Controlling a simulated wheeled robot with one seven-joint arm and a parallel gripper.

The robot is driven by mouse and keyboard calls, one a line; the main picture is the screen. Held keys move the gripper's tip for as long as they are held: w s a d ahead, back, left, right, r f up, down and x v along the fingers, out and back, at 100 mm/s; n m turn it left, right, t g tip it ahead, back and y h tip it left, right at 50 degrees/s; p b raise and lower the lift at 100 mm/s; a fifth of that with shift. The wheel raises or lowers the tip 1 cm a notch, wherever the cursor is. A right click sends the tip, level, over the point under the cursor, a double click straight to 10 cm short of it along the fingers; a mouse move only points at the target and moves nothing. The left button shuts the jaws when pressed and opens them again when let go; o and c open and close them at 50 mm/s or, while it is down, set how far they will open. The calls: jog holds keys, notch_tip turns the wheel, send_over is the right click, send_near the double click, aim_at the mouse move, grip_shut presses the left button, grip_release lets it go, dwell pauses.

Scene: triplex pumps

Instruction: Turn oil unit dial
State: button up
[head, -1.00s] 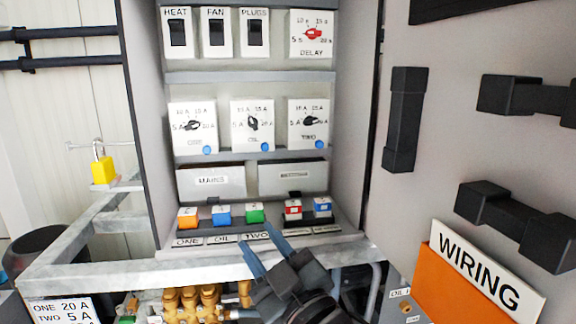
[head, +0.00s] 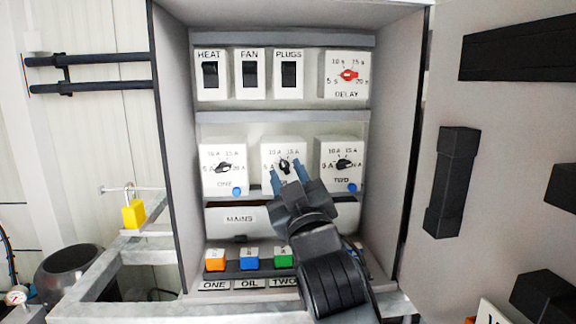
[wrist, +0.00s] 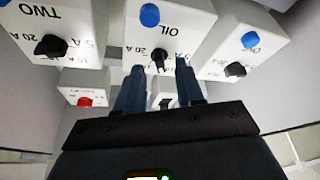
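The oil unit (head: 301,144) is a white box in the middle of the cabinet's middle row. Its black dial (head: 284,165) has amp marks around it and points roughly up. My gripper (head: 288,174) is open in front of the unit's lower face and covers its label. In the wrist view, which looks up inverted, the oil unit (wrist: 194,27) shows its name and a blue button (wrist: 149,15). The dial (wrist: 158,60) shows between the tips of my two blue fingers (wrist: 160,67). I cannot tell whether they touch it.
Similar units ONE (head: 223,166) and TWO (head: 342,165) stand close on either side. The switches (head: 247,74) and the DELAY unit (head: 347,74) are above. The MAINS panel (head: 235,219) and coloured blocks are below. The open cabinet door (head: 500,130) is at right.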

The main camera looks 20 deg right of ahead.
jog(key=shift+w+r, duration=0.2)
jog(key=shift+w, duration=0.25)
grip_shut()
